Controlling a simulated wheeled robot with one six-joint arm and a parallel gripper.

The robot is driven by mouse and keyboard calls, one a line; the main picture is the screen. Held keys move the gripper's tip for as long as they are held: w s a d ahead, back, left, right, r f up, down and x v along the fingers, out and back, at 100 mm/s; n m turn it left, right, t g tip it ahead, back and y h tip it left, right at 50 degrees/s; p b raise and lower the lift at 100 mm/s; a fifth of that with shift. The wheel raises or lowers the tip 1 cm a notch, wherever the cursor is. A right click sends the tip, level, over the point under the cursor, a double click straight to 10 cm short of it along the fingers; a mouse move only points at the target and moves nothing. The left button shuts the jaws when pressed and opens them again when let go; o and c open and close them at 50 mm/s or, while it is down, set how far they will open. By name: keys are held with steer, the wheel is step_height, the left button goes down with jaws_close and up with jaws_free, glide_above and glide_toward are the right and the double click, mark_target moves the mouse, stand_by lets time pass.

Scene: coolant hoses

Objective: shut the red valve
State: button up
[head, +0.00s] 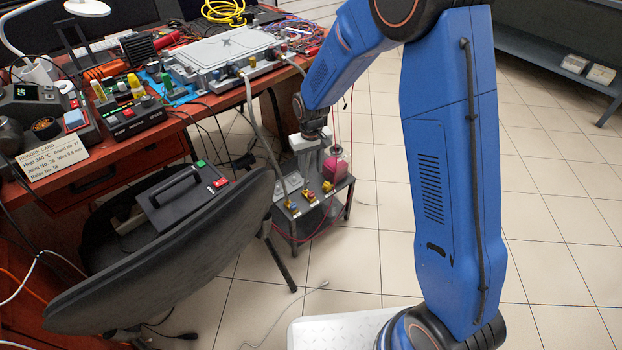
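A low grey stand (297,219) beside the bench carries a row of small valves. The middle valve (309,195) shows some red or orange and looks like the red valve, but it is too small to be sure. A yellow valve (328,187) sits to its right and another yellowish valve (290,204) to its left. I cannot read their handle positions. My gripper (311,150) hangs above the back of the stand, behind and above the valves. Its fingers are too small and partly hidden, so I cannot tell whether they are open or shut.
A container of pink liquid (335,167) stands at the stand's right, with thin red hoses nearby. A black chair (165,260) with a dark case stands close on the left. The cluttered bench (190,107) lies behind it. Tiled floor (545,215) is free at the right.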

steer(key=shift+r, duration=2.55)
steer(key=s+d+r+m+t, duration=0.1)
steer(key=s+d+r, duration=0.6)
steer(key=r, duration=0.2)
steer(key=s+d+r+m+t, duration=0.1)
steer(key=s+d+r, duration=0.6)
steer(key=r, duration=0.2)
steer(key=s+d+r+t, duration=0.1)
steer(key=s+d, duration=0.2)
steer(key=s, duration=0.4)
steer(key=s+d+r+m+t, duration=0.1)
steer(key=s+d+r, duration=0.1)
steer(key=s, duration=0.5)
steer(key=s+d+r, duration=0.2)
steer(key=s+d, duration=0.1)
steer(key=s, duration=0.4)
steer(key=shift+d+m+t, duration=0.3)
steer(key=shift+d+t, duration=0.05)
steer(key=shift+t, duration=0.05)
